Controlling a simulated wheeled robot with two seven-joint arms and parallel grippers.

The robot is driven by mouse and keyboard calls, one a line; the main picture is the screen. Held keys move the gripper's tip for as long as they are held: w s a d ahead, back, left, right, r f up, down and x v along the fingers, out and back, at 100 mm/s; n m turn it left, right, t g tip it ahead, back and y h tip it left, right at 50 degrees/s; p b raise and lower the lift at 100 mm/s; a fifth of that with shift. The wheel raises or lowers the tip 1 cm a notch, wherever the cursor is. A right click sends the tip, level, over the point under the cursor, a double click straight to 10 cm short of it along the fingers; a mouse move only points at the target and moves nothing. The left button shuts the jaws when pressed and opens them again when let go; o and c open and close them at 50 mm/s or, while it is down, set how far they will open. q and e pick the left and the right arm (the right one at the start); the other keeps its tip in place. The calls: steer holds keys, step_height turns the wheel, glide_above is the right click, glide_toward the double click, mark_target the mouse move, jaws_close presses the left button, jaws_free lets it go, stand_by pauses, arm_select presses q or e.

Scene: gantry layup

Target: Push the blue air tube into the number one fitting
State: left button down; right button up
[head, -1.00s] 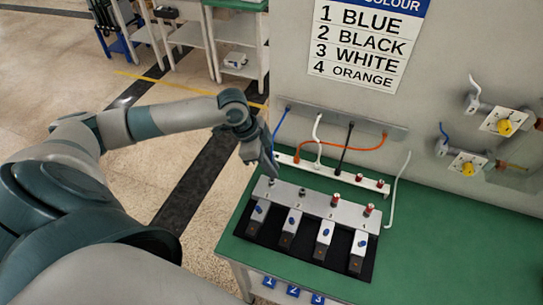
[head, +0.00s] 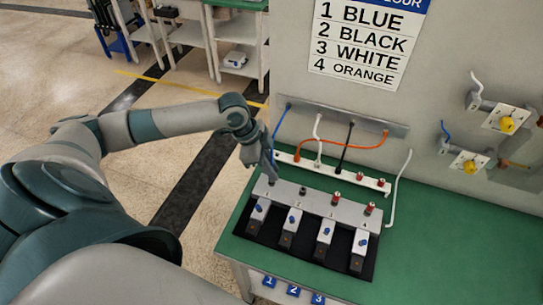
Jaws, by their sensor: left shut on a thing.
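My left gripper (head: 271,170) is shut on the blue air tube (head: 281,122), just above the left end of the metal fitting block. The tube hangs from the wall bracket and runs down to the fingers, which hide its free end. The number one fitting (head: 273,187) is the leftmost on the block (head: 318,205), right below the fingertips. I cannot tell whether the tube end touches it. My right gripper is not in view.
White, black and orange tubes (head: 364,140) run from the wall bracket (head: 338,120) to a white rail (head: 310,165) behind the block. A loose white tube (head: 398,190) stands at right. A colour chart (head: 368,45) hangs above. The green bench (head: 440,245) is clear at right.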

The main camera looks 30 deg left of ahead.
arm_select(q)
steer(key=shift+f, duration=0.3)
steer(key=c, duration=1.6)
jaws_free()
steer(key=shift+c, duration=0.2)
steer(key=shift+r, duration=0.1)
steer(key=shift+s+a+r+b, duration=0.1)
steer(key=shift+a+r+b, duration=0.15)
steer(key=shift+r+b, duration=0.15)
steer(key=b+v, duration=0.4)
steer(key=v, duration=1.2)
steer(key=shift+r, duration=0.2)
